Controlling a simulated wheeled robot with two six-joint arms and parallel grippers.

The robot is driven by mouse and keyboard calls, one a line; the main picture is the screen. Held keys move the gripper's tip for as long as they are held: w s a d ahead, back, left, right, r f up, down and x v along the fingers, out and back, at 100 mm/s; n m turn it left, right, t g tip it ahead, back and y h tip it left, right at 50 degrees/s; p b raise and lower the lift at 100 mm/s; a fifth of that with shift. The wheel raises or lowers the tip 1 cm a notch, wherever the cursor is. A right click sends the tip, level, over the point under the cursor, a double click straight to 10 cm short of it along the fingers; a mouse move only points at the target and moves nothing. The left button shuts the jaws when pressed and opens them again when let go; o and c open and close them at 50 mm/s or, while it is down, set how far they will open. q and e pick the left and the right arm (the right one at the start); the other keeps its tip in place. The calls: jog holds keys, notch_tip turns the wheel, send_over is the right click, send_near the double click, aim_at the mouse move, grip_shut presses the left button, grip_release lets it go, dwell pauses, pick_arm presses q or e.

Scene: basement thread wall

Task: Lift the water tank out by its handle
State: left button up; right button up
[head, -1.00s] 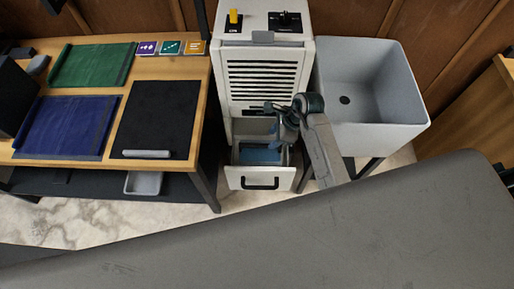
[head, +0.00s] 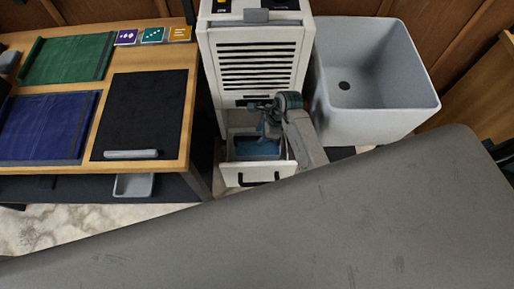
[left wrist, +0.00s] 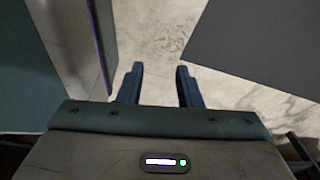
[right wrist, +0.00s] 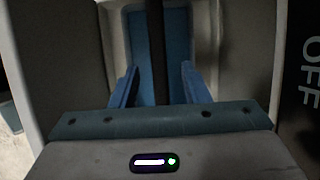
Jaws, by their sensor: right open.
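The water tank (head: 243,149) is a grey bin with blue inside. It sits in the pulled-out lower drawer (head: 236,176) of the white louvred cabinet. My right gripper (head: 268,132) is over the tank, pointing down. In the right wrist view, my right gripper (right wrist: 159,87) is open, with its blue fingers on either side of a dark bar (right wrist: 158,40) that looks like the tank's handle. I cannot tell whether the fingers touch it. My left gripper (left wrist: 159,75) is open and empty above the pale floor in the left wrist view.
The white cabinet (head: 208,75) stands between a wooden bench (head: 187,105) on the left and a grey sink (head: 345,125) on the right. A large grey surface (head: 330,220) fills the foreground. Lettering reading OFF (right wrist: 311,72) is close on the right in the right wrist view.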

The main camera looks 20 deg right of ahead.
aim_at(258, 138)
jog(key=x, duration=0.4)
jog(key=shift+a+p, duration=0.15)
jog(key=shift+p, duration=0.2)
jog(key=shift+w+a+f, duration=0.1)
jog(key=shift+a+f, duration=0.05)
jog(key=shift+f, duration=0.45)
pick_arm(q)
jog(key=shift+s+f, duration=0.15)
jog(key=shift+s, duration=0.8)
jog(key=shift+f, duration=0.1)
pick_arm(e)
jog(key=shift+f, duration=0.25)
jog(key=shift+c, duration=0.2)
grip_shut()
jog(key=shift+w+r, duration=0.1)
jog(key=shift+r, duration=0.05)
